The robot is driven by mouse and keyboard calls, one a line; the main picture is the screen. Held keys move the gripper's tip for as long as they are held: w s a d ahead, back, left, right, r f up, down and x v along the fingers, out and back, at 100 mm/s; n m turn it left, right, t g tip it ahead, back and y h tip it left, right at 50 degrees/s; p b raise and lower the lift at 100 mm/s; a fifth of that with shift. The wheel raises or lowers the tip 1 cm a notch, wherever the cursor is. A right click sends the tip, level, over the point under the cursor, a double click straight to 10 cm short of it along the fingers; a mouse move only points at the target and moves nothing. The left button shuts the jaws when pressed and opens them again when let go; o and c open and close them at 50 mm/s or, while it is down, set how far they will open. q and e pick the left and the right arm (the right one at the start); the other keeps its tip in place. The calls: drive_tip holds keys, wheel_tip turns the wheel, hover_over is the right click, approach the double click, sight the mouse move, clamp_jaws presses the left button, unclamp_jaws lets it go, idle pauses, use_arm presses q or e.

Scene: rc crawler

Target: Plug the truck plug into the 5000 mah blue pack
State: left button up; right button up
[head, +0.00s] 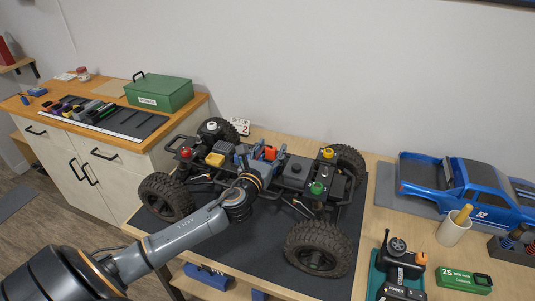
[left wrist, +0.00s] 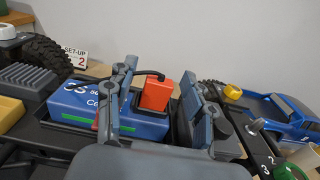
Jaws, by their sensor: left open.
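The truck chassis (head: 292,172) with big black tyres stands on a dark mat. A blue pack (left wrist: 88,103) with white lettering, partly hidden, sits in the chassis; I cannot read its capacity. An orange plug (left wrist: 155,94) with a black wire sits at the pack's right end; it also shows in the head view (head: 270,152). I cannot tell whether it is seated. My left gripper (left wrist: 160,76) is open, its grey fingers on either side of the orange plug; contact is unclear. In the head view the left gripper (head: 258,165) reaches over the chassis. My right gripper is out of view.
A blue truck body (head: 465,190) lies at the right. A green 2S pack (head: 464,280), a radio controller (head: 397,262) and a cup (head: 455,227) stand before it. A green box (head: 160,92) is on the left bench. Posts with coloured caps rise from the chassis.

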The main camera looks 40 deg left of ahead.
use_arm(q)
drive_tip(key=v, duration=1.2)
